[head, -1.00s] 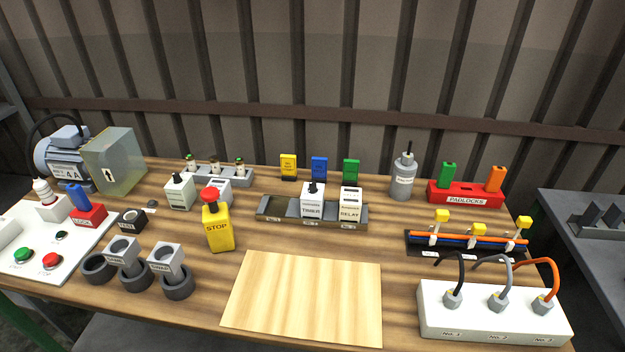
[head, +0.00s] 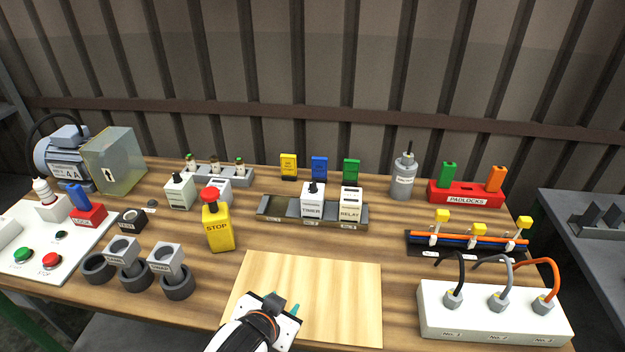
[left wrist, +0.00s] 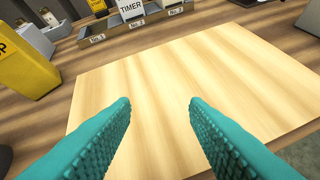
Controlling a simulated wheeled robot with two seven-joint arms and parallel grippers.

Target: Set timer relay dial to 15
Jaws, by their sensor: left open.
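The timer relay (head: 312,203) is a white block labelled TIMER with a black dial on top. It stands in the grey rail tray (head: 270,207) near the middle of the table. It also shows at the top of the left wrist view (left wrist: 131,9), its upper part cut off. I cannot read the dial setting. My left gripper (head: 288,307) is over the front left of the pale wooden board, in front of the timer relay and apart from it. In the left wrist view its teal fingers (left wrist: 158,105) are spread with nothing between them. My right gripper is not in view.
The pale board (head: 335,285) is bare. A white RELAY block (head: 351,205) stands right of the timer in the tray. A yellow STOP box (head: 218,232) stands to the left. A white block with cables (head: 480,320) is at the front right.

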